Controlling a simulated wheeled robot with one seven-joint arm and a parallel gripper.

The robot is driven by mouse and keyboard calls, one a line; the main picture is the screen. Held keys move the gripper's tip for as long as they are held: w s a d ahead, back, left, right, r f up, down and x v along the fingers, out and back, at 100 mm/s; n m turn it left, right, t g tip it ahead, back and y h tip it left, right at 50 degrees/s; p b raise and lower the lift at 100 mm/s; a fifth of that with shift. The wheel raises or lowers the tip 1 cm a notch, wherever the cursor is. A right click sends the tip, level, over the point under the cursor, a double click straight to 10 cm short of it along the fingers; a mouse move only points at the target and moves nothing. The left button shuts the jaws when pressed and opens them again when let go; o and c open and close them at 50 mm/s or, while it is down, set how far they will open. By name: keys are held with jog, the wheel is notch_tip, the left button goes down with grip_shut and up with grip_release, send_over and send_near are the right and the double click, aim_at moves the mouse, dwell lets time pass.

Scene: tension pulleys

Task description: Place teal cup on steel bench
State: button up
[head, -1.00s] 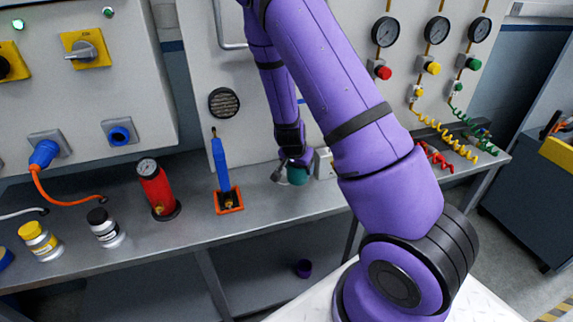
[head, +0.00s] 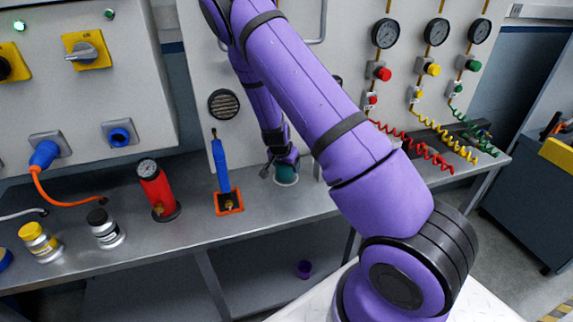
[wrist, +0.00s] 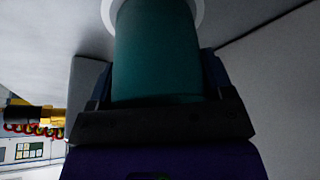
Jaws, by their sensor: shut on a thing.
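The teal cup (head: 286,175) is at the back of the steel bench (head: 268,209), right of the blue tool in its orange holder. My gripper (wrist: 157,75) is shut on the cup, with one finger on each side of it. In the wrist view the cup (wrist: 155,45) fills the middle, with a white ring around its far end. A pale ring also shows at the cup's lower end in the head view. The cup looks upright and at or very near the bench top; I cannot tell if it touches.
The blue tool (head: 220,165) stands in an orange holder (head: 229,200) left of the cup. A red cylinder with a gauge (head: 157,190) and two jars stand farther left. A grey panel (head: 245,110) rises behind. Coiled hoses (head: 430,150) lie at right. The bench front is clear.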

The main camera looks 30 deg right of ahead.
jog(key=o, duration=0.9)
jog(key=shift+f, duration=0.15)
jog(key=s+a+r+n+y, duration=0.2)
jog(key=s+a+r, duration=0.25)
jog(key=r, duration=0.65)
jog(key=s+a+r+n+t+y, duration=0.15)
jog(key=s+a+r, duration=0.35)
jog(key=r, duration=0.7)
jog(key=s+a+r+n+y, duration=0.2)
jog(key=s+a+r+n, duration=0.3)
jog(key=r, duration=0.6)
jog(key=s+r+n, duration=0.1)
jog(key=s+r, duration=0.2)
jog(key=s, duration=0.3)
jog(key=s+r+n+t+h, duration=0.1)
jog(key=s+r, duration=0.2)
jog(key=s, duration=0.4)
jog(key=s+a+r+n, duration=0.1)
jog(key=s+r, duration=0.3)
jog(key=s, duration=0.3)
jog(key=shift+n, duration=0.35)
